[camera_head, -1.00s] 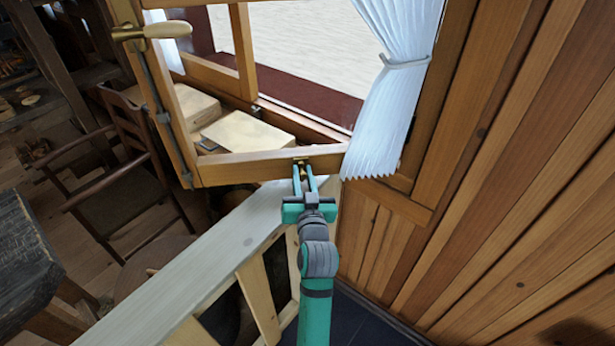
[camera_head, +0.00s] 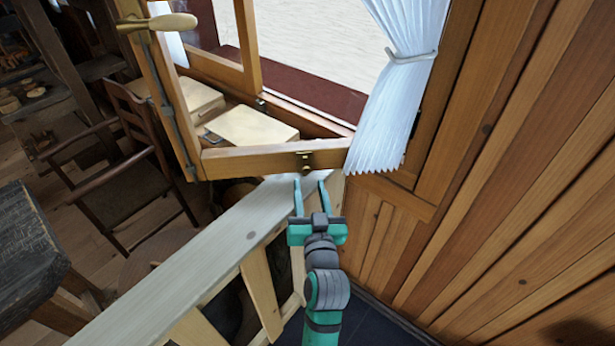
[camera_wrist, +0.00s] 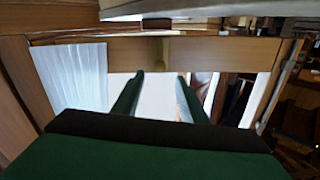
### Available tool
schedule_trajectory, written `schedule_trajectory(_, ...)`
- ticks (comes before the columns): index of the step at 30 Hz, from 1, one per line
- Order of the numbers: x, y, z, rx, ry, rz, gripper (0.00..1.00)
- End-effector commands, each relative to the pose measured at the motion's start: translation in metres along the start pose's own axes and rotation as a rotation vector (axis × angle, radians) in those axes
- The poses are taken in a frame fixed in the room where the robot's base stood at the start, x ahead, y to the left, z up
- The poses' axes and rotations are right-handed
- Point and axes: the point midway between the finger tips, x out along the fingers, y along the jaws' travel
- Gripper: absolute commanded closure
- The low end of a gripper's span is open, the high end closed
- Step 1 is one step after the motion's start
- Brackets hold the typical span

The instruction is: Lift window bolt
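The window bolt (camera_head: 305,161) is a small brass fitting on the bottom rail of the open wooden window sash (camera_head: 255,162). It has a plate and a small knob hanging at the rail's lower edge. My gripper (camera_head: 310,183) is just below and in front of the bolt in the head view, its two teal fingers apart with nothing between them. In the wrist view the fingers of my gripper (camera_wrist: 160,77) are also spread, pointing at the wooden rail (camera_wrist: 215,54). Whether the bolt is raised or lowered I cannot tell.
A pale wooden railing (camera_head: 190,260) runs beneath the sash, close to my gripper. A white curtain (camera_head: 385,115) hangs right of the sash beside the plank wall (camera_head: 480,200). A brass handle (camera_head: 160,22) sits at upper left. A chair (camera_head: 140,150) stands behind.

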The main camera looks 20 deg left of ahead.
Motion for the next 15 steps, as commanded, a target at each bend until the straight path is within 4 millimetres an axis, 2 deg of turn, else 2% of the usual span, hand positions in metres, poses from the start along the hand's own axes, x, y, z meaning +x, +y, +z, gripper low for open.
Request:
schedule_trajectory(1,-0.009,0.0,0.0,0.0,0.0,0.001,0.61)
schedule_trajectory(6,-0.025,0.001,0.0,0.0,0.001,0.001,0.61)
schedule_trajectory(15,-0.031,0.0,-0.001,-0.001,0.001,0.001,0.61)
